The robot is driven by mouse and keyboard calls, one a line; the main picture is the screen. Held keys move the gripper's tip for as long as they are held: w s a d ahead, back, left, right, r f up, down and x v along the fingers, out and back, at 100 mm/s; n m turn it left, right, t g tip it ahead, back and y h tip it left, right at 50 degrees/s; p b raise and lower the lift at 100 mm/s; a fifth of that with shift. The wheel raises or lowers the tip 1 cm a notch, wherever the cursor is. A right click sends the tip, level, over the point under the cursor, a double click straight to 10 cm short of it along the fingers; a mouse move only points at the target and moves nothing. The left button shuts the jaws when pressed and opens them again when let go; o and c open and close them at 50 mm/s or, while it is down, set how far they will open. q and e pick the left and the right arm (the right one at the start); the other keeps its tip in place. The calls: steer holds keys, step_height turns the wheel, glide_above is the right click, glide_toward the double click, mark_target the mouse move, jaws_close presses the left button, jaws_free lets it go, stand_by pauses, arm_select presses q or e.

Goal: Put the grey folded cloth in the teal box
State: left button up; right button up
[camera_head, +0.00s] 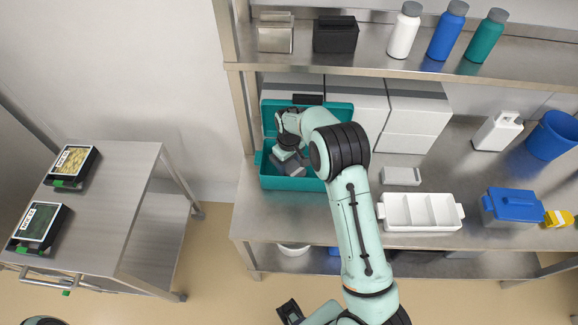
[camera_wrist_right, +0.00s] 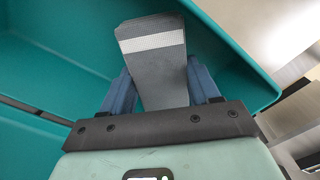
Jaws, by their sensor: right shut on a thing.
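The teal box (camera_head: 293,184) stands open on the left of the workbench, with its lid tipped back. The grey folded cloth (camera_head: 283,168) is inside the box's outline, partly covered by my right gripper (camera_head: 287,154). In the right wrist view the cloth (camera_wrist_right: 152,65) is a dark grey slab with a pale stripe across it. My right gripper's blue fingers (camera_wrist_right: 161,80) are on either side of it, shut on it. Teal box walls (camera_wrist_right: 235,45) surround it there. Whether the cloth touches the box floor I cannot tell.
White boxes (camera_head: 413,115) stand behind. A shelf (camera_head: 375,62) with several bottles overhangs. A side table (camera_head: 115,190) holds two packed trays.

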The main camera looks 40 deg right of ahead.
mark_target(289, 164)
steer(key=shift+f, duration=1)
steer(key=shift+f, duration=0.25)
steer(key=o, duration=1.1)
steer(key=shift+c, duration=0.2)
steer(key=shift+r, duration=0.15)
step_height(289, 164, up, 12)
steer(key=shift+p, duration=0.3)
steer(key=shift+r, duration=0.1)
